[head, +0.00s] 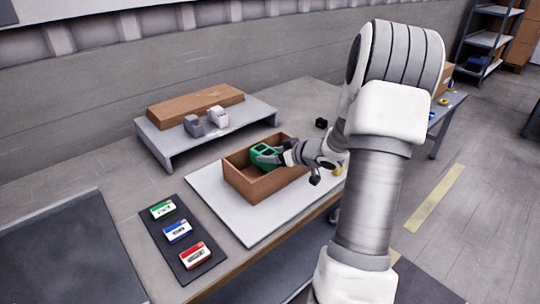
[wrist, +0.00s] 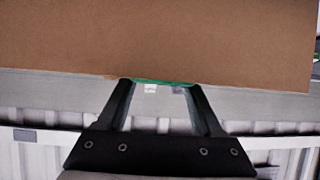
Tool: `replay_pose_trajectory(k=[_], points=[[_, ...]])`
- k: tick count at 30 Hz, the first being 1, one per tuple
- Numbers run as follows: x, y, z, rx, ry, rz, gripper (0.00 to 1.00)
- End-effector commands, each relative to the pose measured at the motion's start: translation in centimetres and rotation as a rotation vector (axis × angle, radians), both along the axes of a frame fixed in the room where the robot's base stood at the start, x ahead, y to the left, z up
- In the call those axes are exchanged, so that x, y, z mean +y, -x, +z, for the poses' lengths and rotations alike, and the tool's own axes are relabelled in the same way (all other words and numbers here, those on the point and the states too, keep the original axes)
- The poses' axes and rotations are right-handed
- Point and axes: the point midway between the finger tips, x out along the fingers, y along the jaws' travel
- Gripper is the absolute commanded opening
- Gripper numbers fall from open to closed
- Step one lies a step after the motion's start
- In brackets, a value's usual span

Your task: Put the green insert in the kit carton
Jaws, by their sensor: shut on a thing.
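The green insert (head: 264,151) is at the open top of the brown kit carton (head: 262,188), near its back side. My gripper (head: 268,158) reaches in from the right and is shut on the insert. In the wrist view only a thin green edge of the insert (wrist: 163,82) shows between the fingers (wrist: 162,90). The carton wall (wrist: 150,40) fills the top of that view and hides the rest. I cannot tell whether the insert touches the carton floor.
The carton stands on a white mat (head: 215,190). A dark strip (head: 160,235) with green, blue and red labelled cards lies at the left. Behind, a grey riser (head: 160,150) bears a flat brown box (head: 195,104) and two small grey parts (head: 194,126).

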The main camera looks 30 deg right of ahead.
Motion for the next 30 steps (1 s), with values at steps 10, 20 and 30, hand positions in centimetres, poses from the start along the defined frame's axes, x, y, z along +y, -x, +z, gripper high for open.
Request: replay_pose_trajectory(k=[10,20,30], points=[[0.1,0.0,-1.1,0.0,0.0,0.001,0.15],[0.0,0.0,-1.2,0.0,0.0,0.001,0.98],[0.0,0.0,-0.6,-0.001,0.001,0.0,1.0]])
